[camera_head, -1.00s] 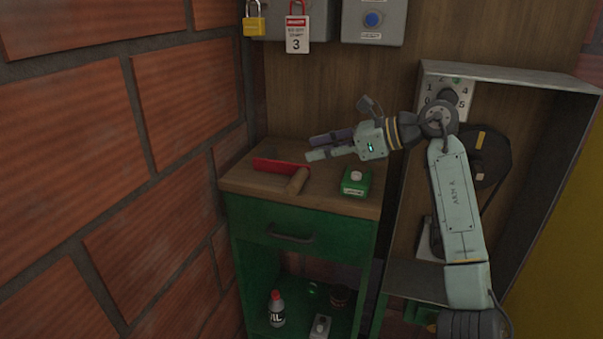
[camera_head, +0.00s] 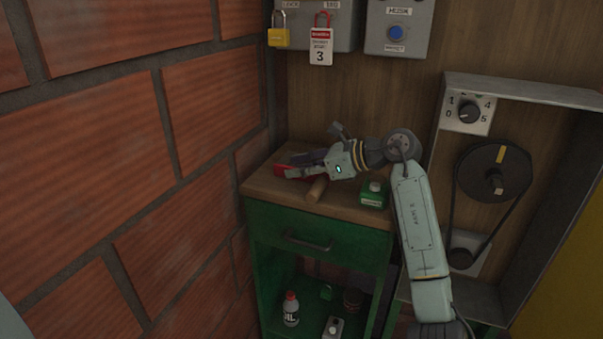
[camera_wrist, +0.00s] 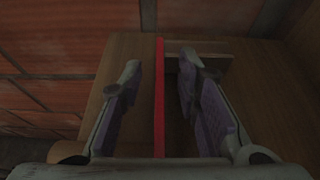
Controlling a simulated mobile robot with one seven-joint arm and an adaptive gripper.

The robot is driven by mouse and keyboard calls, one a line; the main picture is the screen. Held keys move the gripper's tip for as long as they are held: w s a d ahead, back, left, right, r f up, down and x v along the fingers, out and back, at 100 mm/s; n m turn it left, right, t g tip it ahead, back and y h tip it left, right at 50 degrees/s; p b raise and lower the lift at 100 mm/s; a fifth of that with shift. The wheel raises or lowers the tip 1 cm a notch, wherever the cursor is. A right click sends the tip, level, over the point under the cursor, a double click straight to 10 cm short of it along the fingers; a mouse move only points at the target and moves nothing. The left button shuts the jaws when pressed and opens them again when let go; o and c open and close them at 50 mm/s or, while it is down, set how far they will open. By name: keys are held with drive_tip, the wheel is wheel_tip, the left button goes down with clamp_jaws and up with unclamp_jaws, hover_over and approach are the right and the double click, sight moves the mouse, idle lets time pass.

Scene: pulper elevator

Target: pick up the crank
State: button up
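The crank has a red flat bar (camera_head: 309,178) and a round wooden handle (camera_head: 317,190). It lies on the wooden top of the green cabinet. My gripper (camera_head: 289,168) is low over the bar and hides much of it in the head view. In the wrist view the red bar (camera_wrist: 160,105) runs lengthwise between the two fingers of my gripper (camera_wrist: 161,68). The fingers are open, with a gap on each side of the bar. The exact height of the fingertips above the cabinet top is hard to tell.
A green box with a white knob (camera_head: 374,194) stands right of the crank on the cabinet top (camera_head: 265,187). A brick wall (camera_head: 130,120) is close on the left. Right is an open metal housing with a belt pulley (camera_head: 484,170). Padlocks hang above.

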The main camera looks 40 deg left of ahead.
clamp_jaws()
idle(0.3)
idle(0.5)
